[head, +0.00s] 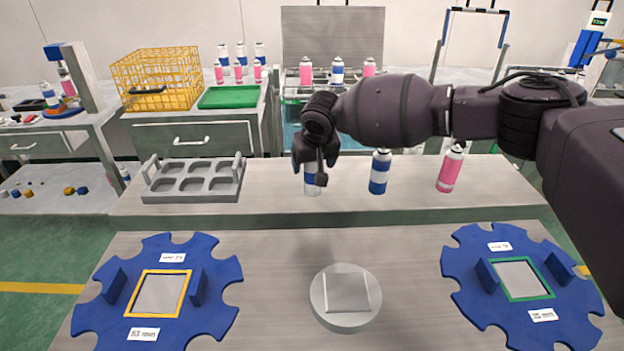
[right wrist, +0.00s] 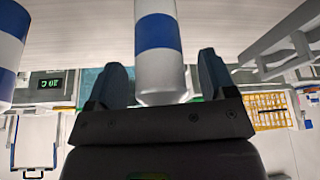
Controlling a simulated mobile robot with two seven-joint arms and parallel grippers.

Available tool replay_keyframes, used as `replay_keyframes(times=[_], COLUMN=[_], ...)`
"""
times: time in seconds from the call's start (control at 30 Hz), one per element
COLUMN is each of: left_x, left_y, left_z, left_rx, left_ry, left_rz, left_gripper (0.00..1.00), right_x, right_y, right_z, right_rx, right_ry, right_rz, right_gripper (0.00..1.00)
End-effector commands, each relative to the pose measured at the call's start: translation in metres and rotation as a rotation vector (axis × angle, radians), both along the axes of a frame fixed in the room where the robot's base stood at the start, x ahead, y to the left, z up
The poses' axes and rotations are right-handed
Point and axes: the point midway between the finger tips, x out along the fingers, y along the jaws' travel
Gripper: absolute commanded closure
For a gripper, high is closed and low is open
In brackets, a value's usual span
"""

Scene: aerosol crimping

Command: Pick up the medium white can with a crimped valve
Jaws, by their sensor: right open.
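A white can with a blue band (head: 312,188) stands upright on the raised back ledge of the table. My right gripper (head: 311,172) is around its upper part from above, jaws open. In the right wrist view the can (right wrist: 158,65) is between the two dark fingers (right wrist: 160,85), with gaps on both sides. The gripper body hides its top, so I cannot tell its valve. My left gripper is not in view.
A pink can (head: 449,170) stands further right on the ledge. A grey tray with empty wells (head: 152,197) is on the left. Two blue notched plates (head: 215,300) (head: 462,265) flank a round grey stand (head: 345,318) in front. The tabletop between them is clear.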

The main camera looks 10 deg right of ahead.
Motion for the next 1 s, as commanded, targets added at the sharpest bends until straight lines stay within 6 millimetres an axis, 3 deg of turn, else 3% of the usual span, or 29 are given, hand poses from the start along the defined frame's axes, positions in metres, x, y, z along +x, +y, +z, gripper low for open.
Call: replay_keyframes(times=[0.17,0.6,0.87,1.0], left_x=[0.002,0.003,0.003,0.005], left_y=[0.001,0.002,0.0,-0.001], left_z=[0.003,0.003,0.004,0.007], left_rx=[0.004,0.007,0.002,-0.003], left_ry=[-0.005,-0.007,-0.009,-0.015], left_rz=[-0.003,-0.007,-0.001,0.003], left_gripper=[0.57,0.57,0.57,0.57], right_x=[0.0,0.0,0.0,0.0], right_y=[0.0,0.0,0.0,0.0], right_z=[0.002,0.002,0.004,0.017], right_rx=[0.0,0.0,0.0,0.002], right_ry=[-0.003,-0.002,-0.003,-0.006], right_rz=[0.0,0.0,0.0,-0.001], right_gripper=[0.23,0.88,0.88,0.88])
